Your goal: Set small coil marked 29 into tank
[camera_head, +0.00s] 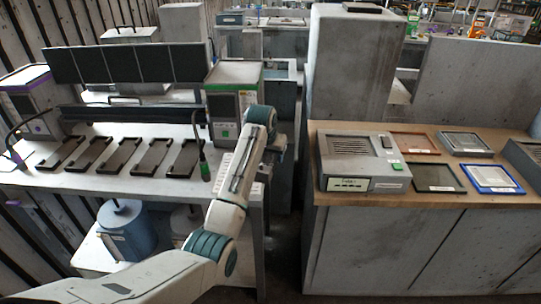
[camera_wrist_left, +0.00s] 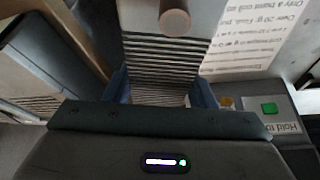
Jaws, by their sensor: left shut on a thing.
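In the left wrist view my left gripper (camera_wrist_left: 162,94) is shut on a grey ribbed piece (camera_wrist_left: 160,62), held between its two blue-grey fingers. I cannot read a number on it, so I cannot tell whether it is the small coil marked 29. A round brownish knob (camera_wrist_left: 174,20) shows above the ribs. In the head view my left arm reaches up to the right end of the left bench; the fingers and the held piece are hidden there. Blue-grey round vessels (camera_head: 125,236) stand under that bench, but I cannot tell which thing is the tank. My right gripper is out of view.
A printed sheet (camera_wrist_left: 258,35) and a green button (camera_wrist_left: 269,108) are near the gripper. The left bench (camera_head: 95,182) carries several dark trays (camera_head: 150,156) and a green-fronted box (camera_head: 233,92). The right counter (camera_head: 330,200) holds a grey device (camera_head: 358,160) and several shallow frames (camera_head: 492,178).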

